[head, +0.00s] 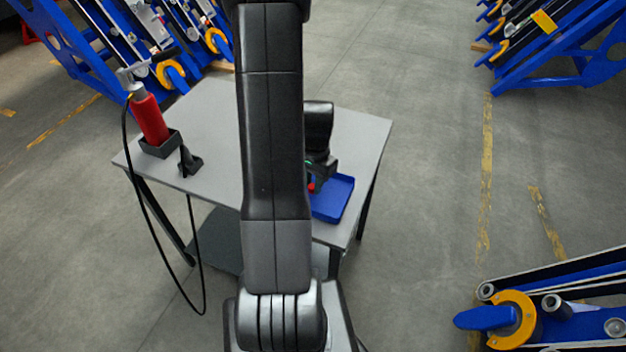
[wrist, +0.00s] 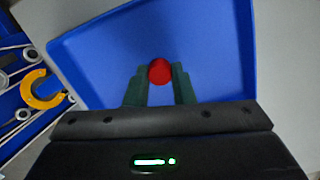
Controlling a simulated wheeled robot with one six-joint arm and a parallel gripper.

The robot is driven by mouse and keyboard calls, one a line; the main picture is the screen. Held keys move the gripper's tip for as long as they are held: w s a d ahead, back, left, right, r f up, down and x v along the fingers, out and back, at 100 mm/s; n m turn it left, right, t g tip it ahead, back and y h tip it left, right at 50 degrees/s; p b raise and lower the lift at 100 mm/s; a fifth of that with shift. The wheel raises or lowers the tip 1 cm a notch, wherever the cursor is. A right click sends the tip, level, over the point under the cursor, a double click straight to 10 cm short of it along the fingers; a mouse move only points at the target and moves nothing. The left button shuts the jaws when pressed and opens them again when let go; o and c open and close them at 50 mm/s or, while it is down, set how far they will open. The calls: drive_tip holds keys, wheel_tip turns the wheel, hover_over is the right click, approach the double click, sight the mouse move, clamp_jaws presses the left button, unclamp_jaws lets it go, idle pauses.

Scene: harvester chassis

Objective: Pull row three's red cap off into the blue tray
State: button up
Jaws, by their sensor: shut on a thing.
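The red cap (wrist: 159,71) is held between the two fingertips of my gripper (wrist: 160,84), seen in the wrist view. The gripper is shut on it, above the blue tray (wrist: 208,45). In the head view the blue tray (head: 335,203) sits at the near right of the grey table, and a bit of the red cap (head: 311,187) shows at its left edge. My arm hides part of the tray there. The height of the cap over the tray floor is hard to tell.
A grey table (head: 210,112) carries a red bottle-like tool (head: 149,118) in a dark holder (head: 160,146), with a black cable hanging down. Blue harvester rows with orange rings (head: 515,320) stand around. The floor right of the table is clear.

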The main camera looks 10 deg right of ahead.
drive_tip(key=shift+f, duration=0.1)
drive_tip(key=o, duration=1)
drive_tip(key=r, duration=0.9)
drive_tip(key=d+r, duration=0.1)
drive_tip(key=r, duration=0.3)
drive_tip(key=shift+w+r, duration=0.4)
drive_tip(key=f, duration=0.9)
drive_tip(key=a+f, duration=0.1)
drive_tip(key=f, duration=0.3)
drive_tip(key=shift+s+f+p, duration=0.2)
drive_tip(key=shift+s+p, duration=0.1)
drive_tip(key=shift+s, duration=0.1)
drive_tip(key=shift+r+p, duration=0.95)
drive_tip(key=shift+r, duration=0.5)
